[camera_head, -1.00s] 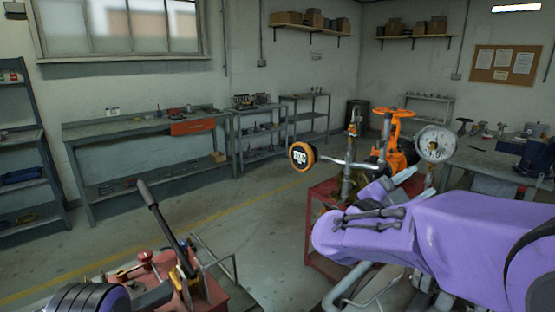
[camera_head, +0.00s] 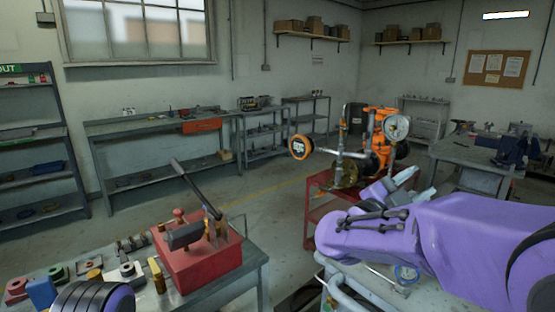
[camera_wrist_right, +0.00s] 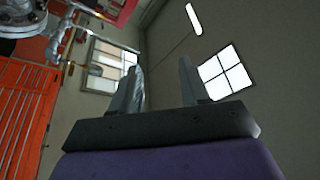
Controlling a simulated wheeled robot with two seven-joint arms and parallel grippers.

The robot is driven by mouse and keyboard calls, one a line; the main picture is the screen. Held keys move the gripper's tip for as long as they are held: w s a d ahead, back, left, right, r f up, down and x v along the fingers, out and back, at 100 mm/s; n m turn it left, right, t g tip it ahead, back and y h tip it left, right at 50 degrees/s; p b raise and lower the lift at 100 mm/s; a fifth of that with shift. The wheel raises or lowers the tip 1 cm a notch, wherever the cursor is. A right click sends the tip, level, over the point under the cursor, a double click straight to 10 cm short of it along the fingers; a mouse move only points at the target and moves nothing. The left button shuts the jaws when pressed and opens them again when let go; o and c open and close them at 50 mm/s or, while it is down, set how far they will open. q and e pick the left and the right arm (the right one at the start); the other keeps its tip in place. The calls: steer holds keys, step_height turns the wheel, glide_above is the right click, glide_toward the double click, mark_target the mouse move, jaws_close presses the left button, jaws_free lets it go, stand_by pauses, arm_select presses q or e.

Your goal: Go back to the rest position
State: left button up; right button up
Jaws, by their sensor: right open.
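My right arm comes in from the right in the head view, with its purple wrist in front of the red cart. My right gripper (camera_head: 407,185) points away toward the valve, its pale fingers partly hidden by the wrist. In the right wrist view the gripper (camera_wrist_right: 160,88) is open, with nothing between its two fingers. The orange gate valve (camera_head: 378,122) stands on the red cart (camera_head: 313,205), beyond the gripper and apart from it. A round white gauge (camera_head: 396,127) covers part of it. Part of my left arm shows at the lower left; its gripper is out of frame.
A workbench (camera_head: 250,262) at lower left carries a red box (camera_head: 198,270) with a black lever and several small parts. A grey bench (camera_head: 480,155) with a vise stands at right. Shelves and a long bench (camera_head: 150,125) line the back wall. Floor between is clear.

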steer(key=w+f+n+t+y, duration=0.3)
steer(key=f+n+t+y, duration=0.55)
steer(key=f, duration=1.25)
steer(key=s+f+n+g+y, duration=0.2)
steer(key=s+f+g, duration=0.1)
steer(key=f, duration=0.4)
steer(key=s+f+n+g+y, duration=0.2)
steer(key=f+n+y, duration=0.1)
steer(key=f, duration=0.3)
steer(key=s+d+f+g, duration=0.1)
steer(key=s+f+g, duration=0.2)
steer(key=s+f, duration=0.4)
steer(key=s+d+f+n+g+y, duration=0.1)
steer(key=s+f+g, duration=0.2)
steer(key=s+f, duration=0.4)
steer(key=s+d+f+g+y, duration=0.1)
steer(key=s+f+g, duration=0.3)
steer(key=s, duration=1.3)
step_height(320, 180, down, 4)
steer(key=shift+s+r, duration=0.1)
steer(key=shift+s, duration=0.2)
